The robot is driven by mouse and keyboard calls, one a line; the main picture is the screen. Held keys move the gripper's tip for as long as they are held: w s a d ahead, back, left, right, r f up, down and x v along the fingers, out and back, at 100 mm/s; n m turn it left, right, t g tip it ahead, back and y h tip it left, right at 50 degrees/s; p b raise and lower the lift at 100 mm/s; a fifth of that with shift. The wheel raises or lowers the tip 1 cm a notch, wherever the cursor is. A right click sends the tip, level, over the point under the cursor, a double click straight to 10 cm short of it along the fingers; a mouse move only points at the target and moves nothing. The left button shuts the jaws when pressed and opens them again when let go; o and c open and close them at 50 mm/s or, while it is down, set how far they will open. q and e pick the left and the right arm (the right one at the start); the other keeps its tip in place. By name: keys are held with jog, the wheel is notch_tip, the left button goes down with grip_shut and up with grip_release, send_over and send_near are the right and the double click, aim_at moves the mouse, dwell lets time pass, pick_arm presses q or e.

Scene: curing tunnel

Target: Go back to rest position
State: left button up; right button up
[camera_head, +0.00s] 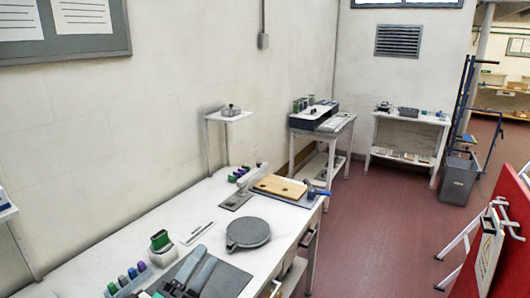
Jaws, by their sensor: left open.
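My left gripper (199,263) shows at the bottom edge of the head view, left of the middle. Its two dark grey fingers are apart and point away from me, with nothing between them. It is over the near part of a white workbench (120,235), in front of a dark grey mat (232,281). I cannot tell its height above the mat. My right gripper is not in view.
A round grey plate (248,233) lies beyond the mat. A green-topped block (160,241) and a rack of coloured bottles (128,282) stand to the left. A wooden board (280,187) lies farther back. Red floor (375,235) is open to the right, before a red panel (515,225).

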pick_arm(q)
jog(key=s+a+f+n+g+y, duration=0.25)
jog(key=a+f+n+y, duration=0.25)
jog(key=f+n+y, duration=0.3)
jog(key=s+a+f+n+g+y, duration=0.1)
jog(key=a+f+n+g+y, duration=0.2)
jog(key=a+f+n+y, duration=0.45)
jog(key=s+d+f+n+g+h, duration=0.25)
jog(key=s+f+n+g, duration=0.75)
jog(key=s+f, duration=0.7)
notch_tip(320, 180, down, 32)
jog(key=s+f+m+g+b, duration=0.1)
jog(key=s+g+b, duration=0.1)
jog(key=b, duration=0.3)
jog(key=s+a+f+b, duration=0.2)
jog(key=s+f, duration=0.8)
jog(key=f, duration=0.3)
jog(key=s+a+f+g+b, duration=0.1)
jog(key=s+a+f+b, duration=0.1)
jog(key=s+f, duration=0.8)
notch_tip(320, 180, down, 3)
jog(key=shift+b, duration=0.5)
